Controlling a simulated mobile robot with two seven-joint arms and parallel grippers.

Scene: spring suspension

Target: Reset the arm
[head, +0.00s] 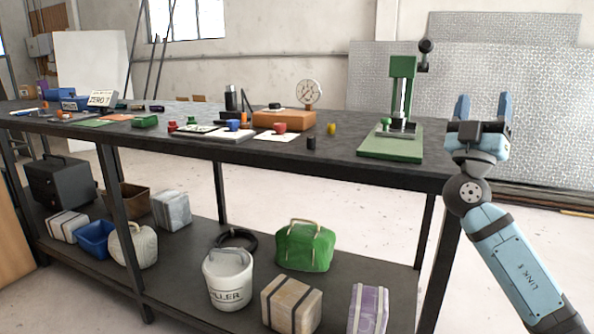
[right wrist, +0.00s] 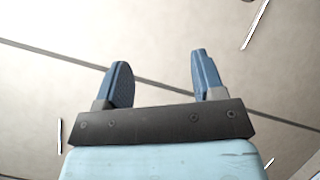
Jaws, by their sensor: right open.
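My right gripper (head: 484,108) is raised at the right end of the workbench, with its fingers pointing up. It is open and empty. In the right wrist view the two blue fingers (right wrist: 162,80) stand apart with only a pale ceiling or wall behind them. A green press-like stand (head: 402,95) with a green base stands on the bench just left of the gripper, apart from it. My left gripper does not show in either view.
The dark workbench (head: 345,157) carries several small items, among them a wooden box (head: 284,119), a round dial (head: 308,92), a yellow piece (head: 332,128) and a black cylinder (head: 311,143). Its lower shelf holds a white bucket (head: 228,280) and a green bag (head: 305,248). Metal panels (head: 545,100) lean behind.

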